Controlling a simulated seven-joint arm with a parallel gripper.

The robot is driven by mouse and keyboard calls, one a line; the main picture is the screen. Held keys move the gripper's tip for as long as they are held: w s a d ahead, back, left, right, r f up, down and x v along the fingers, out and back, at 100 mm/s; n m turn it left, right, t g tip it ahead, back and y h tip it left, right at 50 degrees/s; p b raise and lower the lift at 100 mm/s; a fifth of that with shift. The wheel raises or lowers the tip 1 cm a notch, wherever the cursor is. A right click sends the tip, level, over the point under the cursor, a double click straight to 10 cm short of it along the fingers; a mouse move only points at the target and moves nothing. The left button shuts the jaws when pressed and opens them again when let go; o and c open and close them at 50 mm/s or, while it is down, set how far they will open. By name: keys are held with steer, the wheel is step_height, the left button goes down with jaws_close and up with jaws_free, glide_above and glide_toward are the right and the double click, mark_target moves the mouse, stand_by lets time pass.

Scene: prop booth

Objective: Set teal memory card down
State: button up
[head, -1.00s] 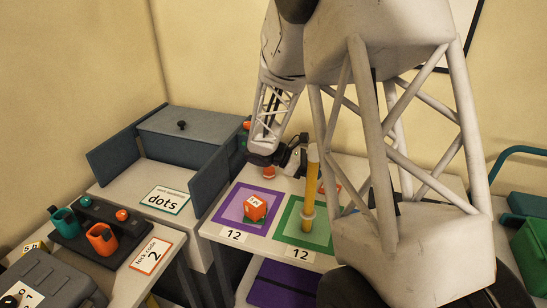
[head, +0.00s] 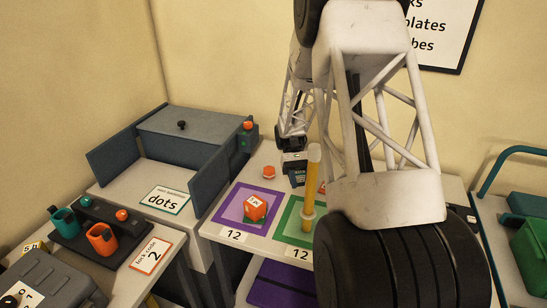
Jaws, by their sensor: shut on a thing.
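My gripper (head: 295,162) points down over the back of the white table, behind the yellow post. It is shut on a small dark teal piece, which I take to be the teal memory card (head: 298,178). The card is small and partly covered by the fingers. I cannot tell whether its lower edge touches the table.
A tall yellow post (head: 312,180) stands at the green square (head: 287,226). A small orange piece (head: 269,172) lies left of my gripper. My arm hides the table's right side.

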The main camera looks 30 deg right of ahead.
steer(key=w+a+r+m+t+y, duration=0.2)
steer(key=w+m+t+y, duration=0.35)
steer(key=m+t, duration=0.2)
steer(key=w+a+r+m+t+y, duration=0.2)
steer(key=w+m+t+y, duration=0.4)
steer(key=m, duration=0.3)
steer(key=w+d+r+m+t+h, duration=0.5)
steer(key=w+r+m+t, duration=0.1)
steer(key=w+m+t, duration=0.25)
steer(key=shift+n, duration=0.4)
steer(key=f, duration=1.5)
steer(key=shift+w+d, duration=0.1)
steer(key=shift+w, duration=0.2)
steer(key=shift+f, duration=0.5)
steer(key=w+d, duration=0.1)
steer(key=w, duration=0.4)
steer(key=w+d+f, duration=0.1)
steer(key=w+d, duration=0.1)
steer(key=w, duration=0.3)
steer(key=w+d, duration=0.1)
steer(key=w, duration=0.4)
steer(key=shift+w+d+f, duration=0.15)
steer(key=shift+d+f, duration=0.1)
steer(key=shift+d, duration=0.05)
